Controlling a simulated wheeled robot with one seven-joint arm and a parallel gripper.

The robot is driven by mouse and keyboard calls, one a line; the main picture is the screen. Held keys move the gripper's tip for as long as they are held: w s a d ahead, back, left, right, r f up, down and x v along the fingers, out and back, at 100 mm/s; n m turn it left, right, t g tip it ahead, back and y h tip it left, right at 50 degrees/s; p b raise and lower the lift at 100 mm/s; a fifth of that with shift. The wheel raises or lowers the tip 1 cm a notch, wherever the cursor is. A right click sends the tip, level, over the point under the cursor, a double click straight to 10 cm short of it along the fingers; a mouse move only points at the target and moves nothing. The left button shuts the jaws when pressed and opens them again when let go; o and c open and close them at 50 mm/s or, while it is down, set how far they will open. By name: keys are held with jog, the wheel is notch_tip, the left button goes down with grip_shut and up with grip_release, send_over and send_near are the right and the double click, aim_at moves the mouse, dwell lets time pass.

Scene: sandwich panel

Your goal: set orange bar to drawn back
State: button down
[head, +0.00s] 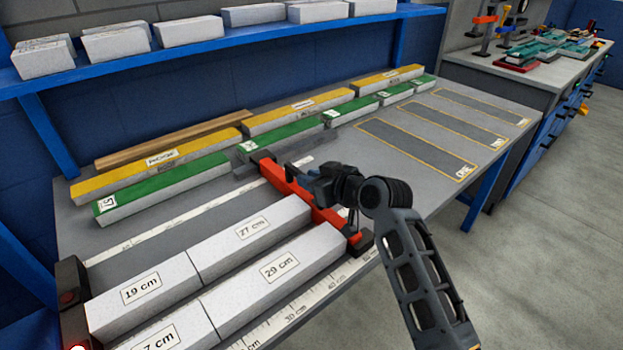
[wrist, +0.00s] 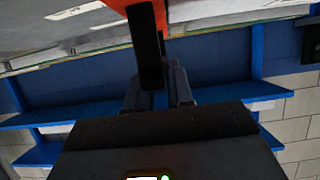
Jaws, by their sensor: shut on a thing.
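The orange bar (head: 301,190) lies across the table, over the far ends of the grey blocks marked 27 cm and 29 cm, with dark end pieces. In the wrist view, the orange bar (wrist: 122,3) is at the top edge, with a black grip (wrist: 149,50) hanging from it in the picture. My gripper (head: 318,187) is at the middle of the bar in the head view. In the wrist view my gripper (wrist: 158,88) is shut on the black grip. My wrist hides part of the bar. The bar appears to touch or nearly touch the blocks' ends; I cannot tell which.
A dark end stop (head: 72,295) stands at the table's left front. Yellow-topped blocks (head: 160,162) and green-topped blocks (head: 165,185) line the back. Outlined empty areas (head: 415,146) lie right of the bar. A blue shelf (head: 200,47) with grey blocks hangs above.

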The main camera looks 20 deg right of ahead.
jog(key=w+d+b, duration=0.3)
jog(key=d+b, duration=0.2)
jog(key=d, duration=0.6)
jog(key=w+d+b, duration=0.3)
jog(key=d+b, duration=0.3)
jog(key=d, duration=0.5)
jog(key=shift+w, duration=0.25)
jog(key=shift+d+r, duration=0.15)
jog(key=c, duration=1.2)
grip_release()
jog(key=shift+d, duration=0.1)
jog(key=shift+o, duration=0.6)
jog(key=v, duration=0.7)
jog(key=shift+s, duration=0.3)
